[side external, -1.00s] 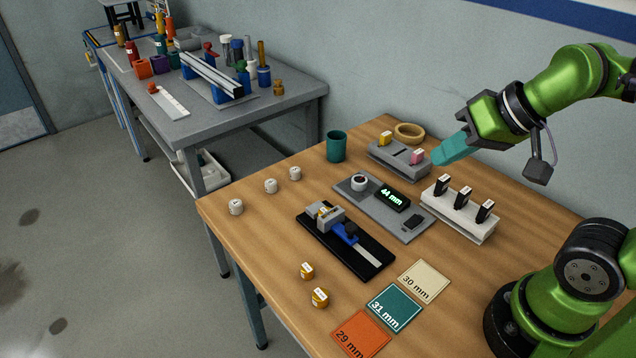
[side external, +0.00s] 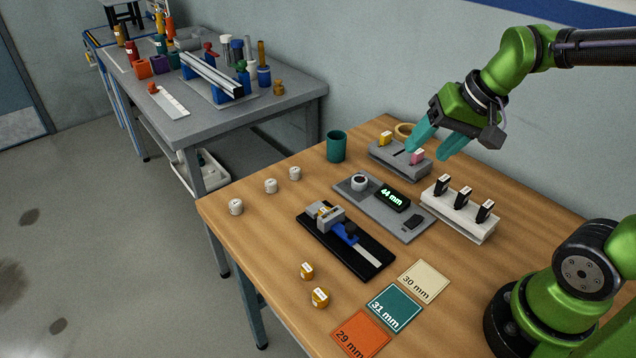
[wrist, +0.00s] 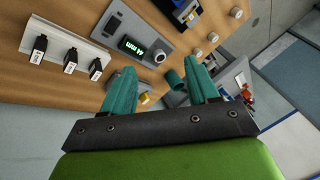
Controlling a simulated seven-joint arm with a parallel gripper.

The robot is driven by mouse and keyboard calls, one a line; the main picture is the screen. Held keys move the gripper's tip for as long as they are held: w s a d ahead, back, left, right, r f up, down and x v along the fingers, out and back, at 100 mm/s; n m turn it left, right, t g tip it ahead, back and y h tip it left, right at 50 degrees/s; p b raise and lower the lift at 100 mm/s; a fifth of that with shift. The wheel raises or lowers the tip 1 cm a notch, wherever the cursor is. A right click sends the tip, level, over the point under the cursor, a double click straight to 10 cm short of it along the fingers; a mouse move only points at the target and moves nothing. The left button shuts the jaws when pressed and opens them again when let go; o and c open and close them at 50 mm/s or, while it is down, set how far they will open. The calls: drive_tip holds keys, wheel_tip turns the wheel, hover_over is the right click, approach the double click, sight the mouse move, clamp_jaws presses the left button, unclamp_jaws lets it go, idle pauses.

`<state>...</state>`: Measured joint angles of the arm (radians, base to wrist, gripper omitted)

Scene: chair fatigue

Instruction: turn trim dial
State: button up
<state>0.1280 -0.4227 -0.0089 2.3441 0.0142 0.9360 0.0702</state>
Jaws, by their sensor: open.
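The trim dial (side external: 360,182) is a round knob with a dark top and pale rim at the left end of a grey panel (side external: 406,232). A display (side external: 392,198) beside it on the panel reads 44 mm. In the wrist view the dial (wrist: 159,57) and the display (wrist: 133,46) show beyond my fingertips. My gripper (side external: 432,150) has teal fingers set apart with nothing between them. It hangs above the back of the table, up and to the right of the dial, near the grey block with the pink tag. The gripper also shows in the wrist view (wrist: 162,76).
A grey block (side external: 385,156) with yellow and pink tags lies under my gripper. A white rack (side external: 452,220) holds three black pieces. A teal cup (side external: 336,147) stands left of the block. A black-based fixture (side external: 372,270) and coloured cards (side external: 393,308) lie in front.

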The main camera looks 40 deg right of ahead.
sight(360, 179)
drive_tip(key=shift+o, duration=0.4)
drive_tip(key=w+d+f+m+g, duration=0.1)
drive_tip(key=w+d+f+m, duration=0.2)
drive_tip(key=w+m, duration=0.3)
drive_tip(key=w+d+f+m+g+y, duration=0.1)
drive_tip(key=w+d+f+m, duration=0.1)
drive_tip(key=w+d+m, duration=0.4)
drive_tip(key=shift+f+g, duration=0.4)
drive_tip(key=w+a+f+m, duration=0.1)
drive_tip(key=w+f+m, duration=0.1)
drive_tip(key=f, duration=0.3)
drive_tip(key=w+a+f+m, duration=0.2)
drive_tip(key=f, duration=0.3)
drive_tip(key=w+a+f+m+y, duration=0.1)
drive_tip(key=w+f+m, duration=0.1)
drive_tip(key=f, duration=0.2)
drive_tip(key=shift+w+a+f, duration=0.3)
drive_tip(key=shift+w+f, duration=0.1)
drive_tip(key=shift+c, duration=0.4)
drive_tip(key=c, duration=1)
